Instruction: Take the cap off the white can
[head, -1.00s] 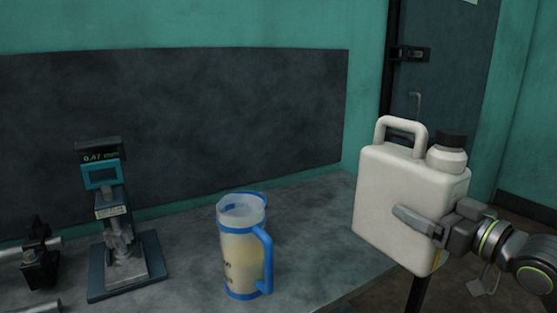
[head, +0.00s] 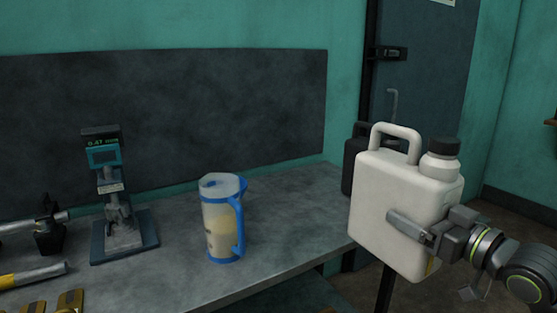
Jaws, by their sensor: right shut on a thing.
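The white can (head: 400,210) is upright at the right of the head view, with a loop handle on top. Its black cap (head: 444,146) sits on the white neck at the can's top right. My right gripper (head: 413,228) is shut on the can, with a finger lying across its broad near face. The can is held in the air just off the bench's right end. The finger on the can's far side is hidden. My left gripper is out of view.
A grey bench (head: 285,215) carries a blue-handled jug (head: 222,218), a gauge on a stand (head: 115,195) and metal rods (head: 35,274) at the left. A dark can (head: 355,160) stands behind the white can.

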